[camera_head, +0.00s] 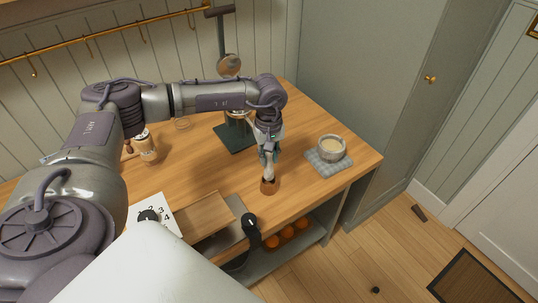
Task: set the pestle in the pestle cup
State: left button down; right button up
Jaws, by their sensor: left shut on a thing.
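My left gripper (267,156) reaches down over the wooden table and is shut on the pale pestle (267,171). The pestle points downward, close to upright. Its lower end is at the mouth of the small brown pestle cup (270,187). I cannot tell how deep it is in the cup or whether it touches it. The cup stands near the table's front edge. My right gripper is not in view.
A pale bowl (332,150) stands on a grey tiled mat (318,166) to the right. A dark stand (224,137) is behind my gripper. A wooden jar (147,148), number card (157,228) and wooden board (205,210) are to the left. Orange fruit (287,233) lies on the lower shelf.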

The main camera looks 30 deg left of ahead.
aim_at(269, 171)
pick_arm(q)
jog(key=shift+f+b, duration=1.7)
jog(key=shift+f, duration=0.45)
jog(key=c, duration=0.9)
grip_release()
notch_tip(269, 171, up, 12)
jog(key=shift+r, duration=0.1)
